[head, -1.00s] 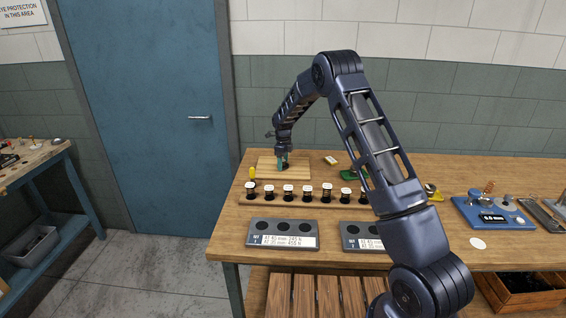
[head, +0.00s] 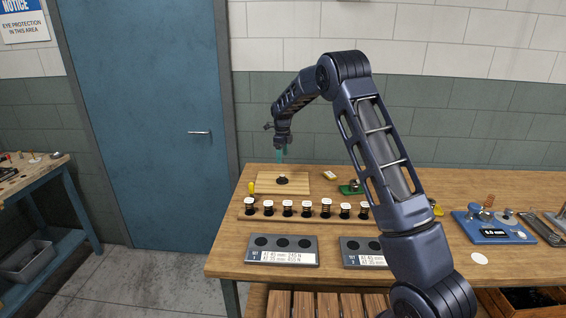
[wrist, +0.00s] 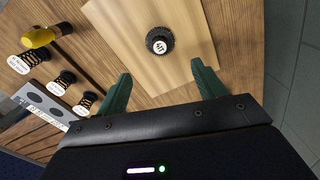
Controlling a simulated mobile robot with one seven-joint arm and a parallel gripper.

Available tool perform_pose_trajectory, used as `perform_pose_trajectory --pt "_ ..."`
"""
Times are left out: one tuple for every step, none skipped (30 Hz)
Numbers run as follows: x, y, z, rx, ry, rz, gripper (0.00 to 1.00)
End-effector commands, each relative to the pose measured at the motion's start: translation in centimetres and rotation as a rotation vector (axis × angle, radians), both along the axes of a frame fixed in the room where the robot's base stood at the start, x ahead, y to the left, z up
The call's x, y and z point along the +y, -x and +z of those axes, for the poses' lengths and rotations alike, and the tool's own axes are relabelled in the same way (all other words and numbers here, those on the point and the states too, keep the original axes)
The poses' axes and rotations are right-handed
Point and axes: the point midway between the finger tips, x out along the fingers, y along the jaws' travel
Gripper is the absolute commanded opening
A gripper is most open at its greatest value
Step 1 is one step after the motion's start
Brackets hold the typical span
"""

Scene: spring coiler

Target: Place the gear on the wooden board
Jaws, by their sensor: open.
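The gear (head: 282,180) is a small dark toothed piece with a round label on top. It rests on the wooden board (head: 300,188), a pale rectangle at the back left of the bench. In the wrist view the gear (wrist: 159,41) sits on the bare board (wrist: 185,75), clear of its edges. My gripper (head: 282,156) is above the board, apart from the gear. In the wrist view its two green fingers (wrist: 160,85) are spread wide with nothing between them.
A rack of several labelled springs (head: 268,208) stands in front of the board. A yellow-handled tool (head: 251,188) lies at the board's left. Grey hole blocks (head: 283,250) lie near the front edge. A blue gauge (head: 490,227) stands at the right.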

Motion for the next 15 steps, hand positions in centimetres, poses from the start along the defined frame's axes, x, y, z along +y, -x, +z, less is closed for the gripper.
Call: perform_pose_trajectory --pt "0.0 0.0 0.3 0.0 0.0 0.0 0.69" --pt "0.0 0.0 0.3 0.0 0.0 0.0 0.69" --pt "0.0 0.0 0.4 0.0 0.0 0.0 0.69" --pt "0.0 0.0 0.5 0.0 0.0 0.0 0.69" --pt "0.0 0.0 0.5 0.0 0.0 0.0 0.69" --pt "0.0 0.0 0.5 0.0 0.0 0.0 0.69" --pt "-0.1 0.0 0.6 0.0 -0.001 0.002 0.69" --pt "-0.2 0.1 0.7 -0.001 -0.001 0.004 0.69" --pt "-0.5 0.2 1.1 -0.003 -0.002 0.011 0.69" --pt "-0.8 0.3 1.4 -0.004 -0.004 0.019 0.69" --pt "-1.2 0.5 1.9 -0.007 -0.006 0.032 0.69" --pt "-1.8 0.7 2.9 -0.012 -0.01 0.051 0.69" --pt "-2.5 1.0 3.5 -0.016 -0.012 0.069 0.69" --pt "-3.2 1.3 4.4 -0.021 -0.016 0.09 0.69" --pt "-4.2 1.8 5.6 -0.028 -0.02 0.122 0.69"
